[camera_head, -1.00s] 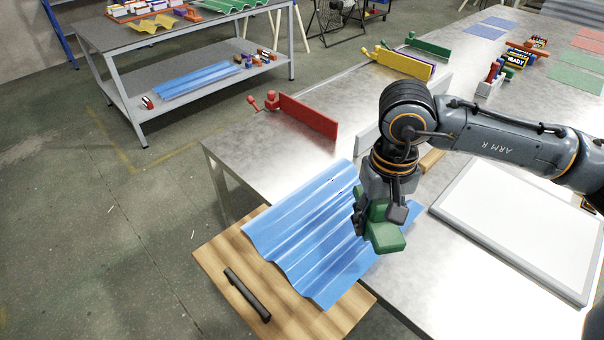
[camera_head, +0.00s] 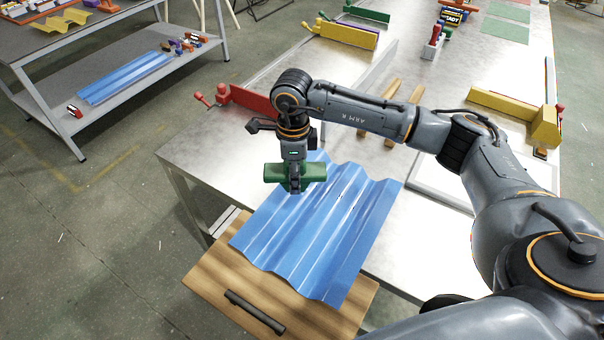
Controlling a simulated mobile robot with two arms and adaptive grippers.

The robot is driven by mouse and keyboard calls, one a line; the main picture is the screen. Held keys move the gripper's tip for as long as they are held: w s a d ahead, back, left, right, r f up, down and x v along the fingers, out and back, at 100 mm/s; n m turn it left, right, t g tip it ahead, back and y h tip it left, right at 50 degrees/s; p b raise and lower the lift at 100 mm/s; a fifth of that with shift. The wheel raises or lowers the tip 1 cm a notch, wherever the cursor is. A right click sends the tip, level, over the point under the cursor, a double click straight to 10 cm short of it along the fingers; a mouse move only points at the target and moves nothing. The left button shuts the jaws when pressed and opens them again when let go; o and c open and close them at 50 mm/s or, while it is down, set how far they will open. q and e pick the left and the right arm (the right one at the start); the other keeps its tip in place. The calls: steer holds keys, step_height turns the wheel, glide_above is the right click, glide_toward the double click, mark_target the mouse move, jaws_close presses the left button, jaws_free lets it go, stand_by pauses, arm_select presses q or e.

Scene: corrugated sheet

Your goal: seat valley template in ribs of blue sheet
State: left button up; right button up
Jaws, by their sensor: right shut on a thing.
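The blue corrugated sheet (camera_head: 318,235) lies with its ribs running from back to front, over the wooden board and the metal table. My right gripper (camera_head: 294,182) is shut on a green block-shaped template (camera_head: 312,172) over the sheet's back left corner. The template lies crosswise to the view, about level. Its underside is hidden, so I cannot tell whether it touches the ribs. My left gripper is not in view.
The wooden board (camera_head: 215,283) with a dark handle (camera_head: 255,312) sits at the table's front. A red fixture (camera_head: 250,102) stands behind the template. Yellow fixtures (camera_head: 345,35) are farther back. A white panel (camera_head: 440,185) lies to the right, partly behind my arm. Bare metal table (camera_head: 195,150) shows at left.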

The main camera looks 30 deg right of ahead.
mark_target(302, 208)
steer(key=f+m, duration=0.1)
steer(key=m, duration=0.1)
steer(key=d+f+m, duration=0.1)
steer(key=m, duration=0.1)
steer(key=d+m, duration=0.1)
steer(key=shift+w+f+m, duration=0.3)
steer(key=shift+f+m, duration=0.1)
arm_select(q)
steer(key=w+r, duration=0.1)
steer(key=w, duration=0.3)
arm_select(e)
steer(key=shift+d+f+m, duration=0.2)
steer(key=shift+m, duration=0.1)
steer(key=shift+w, duration=0.1)
steer(key=shift+f, duration=0.1)
arm_select(q)
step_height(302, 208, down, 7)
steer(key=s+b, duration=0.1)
steer(key=b, duration=0.5)
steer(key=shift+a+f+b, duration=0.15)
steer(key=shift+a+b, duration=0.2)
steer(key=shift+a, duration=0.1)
arm_select(e)
step_height(302, 208, down, 9)
steer(key=shift+r, duration=0.2)
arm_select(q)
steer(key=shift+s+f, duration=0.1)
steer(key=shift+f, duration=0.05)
arm_select(e)
steer(key=shift+f, duration=0.15)
